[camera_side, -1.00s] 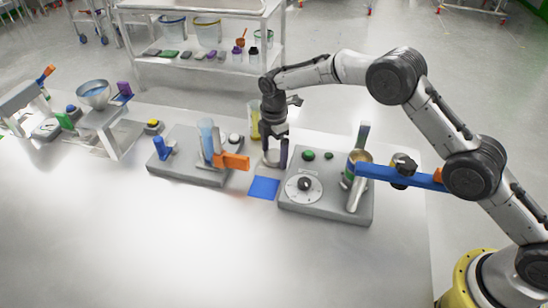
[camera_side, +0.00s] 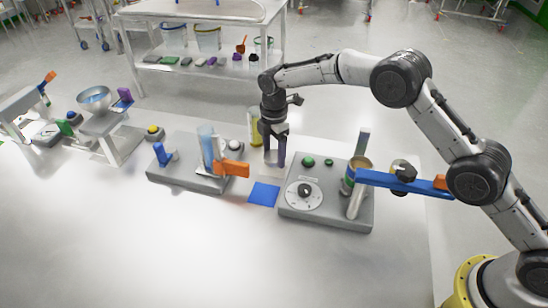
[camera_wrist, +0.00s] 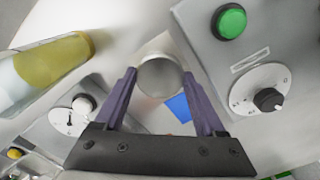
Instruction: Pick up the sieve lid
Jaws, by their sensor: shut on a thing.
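The sieve lid, a small round grey metal disc with a pale rim (camera_wrist: 160,77), sits between my fingertips in the wrist view. My gripper (camera_wrist: 159,74) is shut on it, with one purple finger at each side of the rim. In the side view my gripper (camera_side: 274,162) points straight down over the table, between the two grey bases. The lid is small and hard to make out there, partly hidden by the fingers.
Left is a grey base (camera_side: 185,176) with a clear tube and orange handle (camera_side: 233,169). A blue square (camera_side: 264,194) lies in front; a yellow bottle (camera_side: 254,128) stands behind.

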